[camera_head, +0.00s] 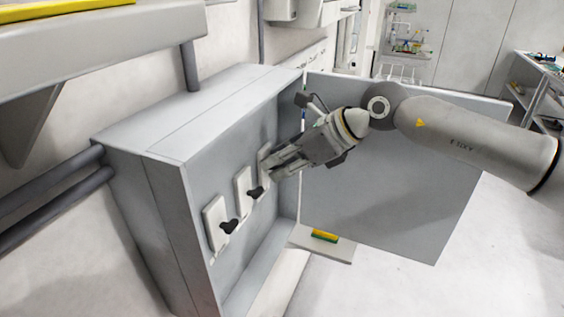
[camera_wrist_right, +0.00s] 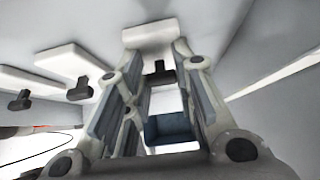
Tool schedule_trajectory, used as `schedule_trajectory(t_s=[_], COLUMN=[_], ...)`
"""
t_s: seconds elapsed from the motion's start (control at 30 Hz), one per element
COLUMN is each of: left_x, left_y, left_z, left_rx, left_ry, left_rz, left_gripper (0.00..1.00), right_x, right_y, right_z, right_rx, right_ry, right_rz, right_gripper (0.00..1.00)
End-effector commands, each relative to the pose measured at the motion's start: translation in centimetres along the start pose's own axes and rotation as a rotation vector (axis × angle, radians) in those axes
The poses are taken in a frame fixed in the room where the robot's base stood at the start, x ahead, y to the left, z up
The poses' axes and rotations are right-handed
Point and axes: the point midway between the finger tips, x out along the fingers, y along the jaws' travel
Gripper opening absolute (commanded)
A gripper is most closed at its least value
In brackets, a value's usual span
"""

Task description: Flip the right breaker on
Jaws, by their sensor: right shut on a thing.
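The grey breaker box (camera_head: 170,150) stands open on the wall, with three white breakers in a row inside. The left breaker (camera_head: 215,214) and middle breaker (camera_head: 242,183) have black switches that point outward and down. The right breaker (camera_head: 264,155) is partly hidden behind my right gripper (camera_head: 274,167). In the wrist view, the right breaker (camera_wrist_right: 147,36) is straight ahead, and its black switch (camera_wrist_right: 158,73) lies between the fingers of my right gripper (camera_wrist_right: 155,62). My right gripper is shut on this switch. My left gripper is out of view.
The open box door (camera_head: 400,200) stands to the right, behind my right arm. A small shelf with a yellow and green item (camera_head: 325,236) is below it. Pipes (camera_head: 50,205) run into the box's left side. A beam (camera_head: 90,35) crosses upper left.

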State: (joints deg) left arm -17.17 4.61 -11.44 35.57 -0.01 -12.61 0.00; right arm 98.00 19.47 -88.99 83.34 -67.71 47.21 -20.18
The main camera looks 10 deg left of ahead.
Motion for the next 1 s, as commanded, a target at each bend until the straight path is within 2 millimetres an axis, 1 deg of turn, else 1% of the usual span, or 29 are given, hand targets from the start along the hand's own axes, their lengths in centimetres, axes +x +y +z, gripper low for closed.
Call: schedule_trajectory(t_s=[0.33, 0.37, 0.4, 0.67, 0.77, 0.87, 1.0], left_x=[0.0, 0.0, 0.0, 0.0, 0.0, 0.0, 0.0], left_y=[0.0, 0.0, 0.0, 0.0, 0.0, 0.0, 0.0], left_z=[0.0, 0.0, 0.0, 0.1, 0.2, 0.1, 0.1], left_rx=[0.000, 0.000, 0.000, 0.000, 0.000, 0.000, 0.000], left_ry=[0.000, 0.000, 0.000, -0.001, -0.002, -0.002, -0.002], left_rz=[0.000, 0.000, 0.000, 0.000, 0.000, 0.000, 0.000], left_gripper=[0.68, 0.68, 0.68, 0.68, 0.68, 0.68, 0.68], right_x=[0.0, 0.0, 0.0, 0.0, -0.4, -1.5, -4.3], right_y=[0.0, 0.0, 0.0, 0.0, 0.0, -0.1, -0.1], right_z=[0.0, 0.0, 0.0, 0.0, 0.0, 0.1, 0.1], right_rx=[-0.001, -0.001, -0.001, -0.001, 0.000, 0.000, 0.000], right_ry=[0.004, 0.004, 0.004, 0.003, 0.002, 0.000, 0.000], right_rz=[0.000, 0.001, 0.001, 0.001, 0.000, -0.001, -0.003], right_gripper=[0.01, 0.27, 0.30, 0.30, 0.30, 0.30, 0.30])
